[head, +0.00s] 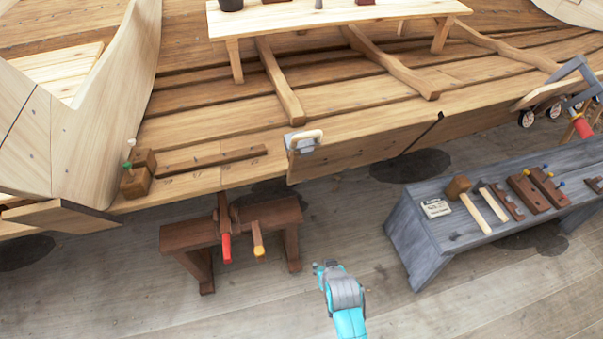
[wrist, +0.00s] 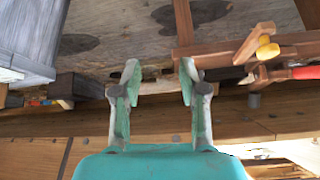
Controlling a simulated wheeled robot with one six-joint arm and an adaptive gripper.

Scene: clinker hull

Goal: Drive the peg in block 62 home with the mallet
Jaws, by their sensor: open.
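A mallet (head: 458,188) with a brown wooden head and pale handle lies on the grey bench at the right in the head view. Two dark wooden blocks (head: 136,183) sit at the hull's left edge, with a green-topped peg (head: 127,166) and a white-topped peg (head: 132,142) sticking up. No block number is readable, so I cannot tell which is block 62. My gripper (head: 322,267) is over the floor between the sawhorse and the bench, apart from both. In the wrist view my gripper (wrist: 160,72) is open with nothing between its fingers.
The grey bench (head: 412,225) also holds a hammer (head: 494,200), a card (head: 435,208) and brown blocks (head: 528,193) with coloured pegs. A brown sawhorse (head: 285,215) bears red- and yellow-handled tools. A clamp (head: 303,142) grips the plank edge.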

